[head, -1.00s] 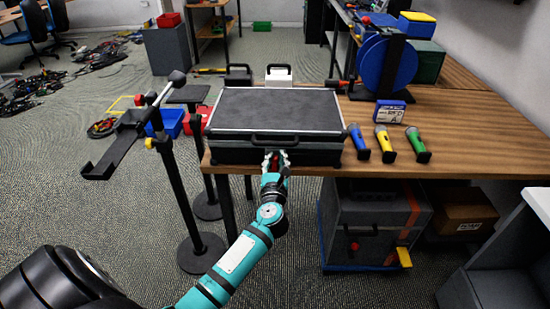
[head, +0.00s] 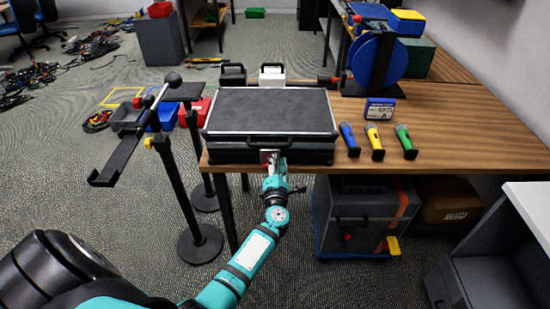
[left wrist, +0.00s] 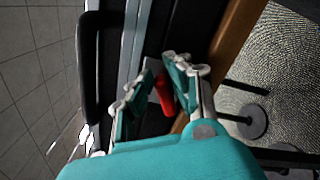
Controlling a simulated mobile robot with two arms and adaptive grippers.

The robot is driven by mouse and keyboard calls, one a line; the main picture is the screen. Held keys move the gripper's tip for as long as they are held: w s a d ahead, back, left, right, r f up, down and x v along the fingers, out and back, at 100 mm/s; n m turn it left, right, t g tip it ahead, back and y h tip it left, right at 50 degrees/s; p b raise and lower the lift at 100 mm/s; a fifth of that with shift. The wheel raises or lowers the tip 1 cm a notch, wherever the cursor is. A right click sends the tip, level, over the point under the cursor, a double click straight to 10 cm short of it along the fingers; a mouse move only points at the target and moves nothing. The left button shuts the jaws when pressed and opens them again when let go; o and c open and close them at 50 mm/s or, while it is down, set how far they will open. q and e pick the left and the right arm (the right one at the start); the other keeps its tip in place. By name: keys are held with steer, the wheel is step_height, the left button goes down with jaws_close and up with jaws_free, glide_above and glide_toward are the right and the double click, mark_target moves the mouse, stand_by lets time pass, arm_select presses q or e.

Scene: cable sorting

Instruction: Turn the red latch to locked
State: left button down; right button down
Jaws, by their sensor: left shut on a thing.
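The black case (head: 265,110) with silver edges lies closed on the wooden table, its handle (head: 270,140) at the front. The red latch (left wrist: 164,95) is on the case's front face, over a pale plate. In the head view only a little red of the latch (head: 265,165) shows by my fingers. My left gripper (head: 270,168) is at the case front, below the handle. In the left wrist view my left gripper (left wrist: 160,82) has its fingers on both sides of the red latch and is shut on it. Fingers hide part of the latch. My right gripper is not in view.
A black stand (head: 178,185) with a tray is left of the table. A wheeled grey box (head: 362,215) is under the table.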

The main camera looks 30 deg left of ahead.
arm_select(q)
steer(key=shift+d+f+m+p, duration=0.1)
steer(key=shift+f+m+p, duration=0.2)
steer(key=shift+m, duration=0.75)
steer(key=shift+d+f+m+p, duration=0.1)
steer(key=shift+f+m+p, duration=0.15)
steer(key=shift+m, duration=0.75)
steer(key=shift+f+m+p, duration=0.2)
steer(key=shift+m+p, duration=0.15)
steer(key=shift+m, duration=0.7)
steer(key=c, duration=1.3)
jaws_free()
steer(key=v, duration=0.7)
steer(key=shift+s+d, duration=0.15)
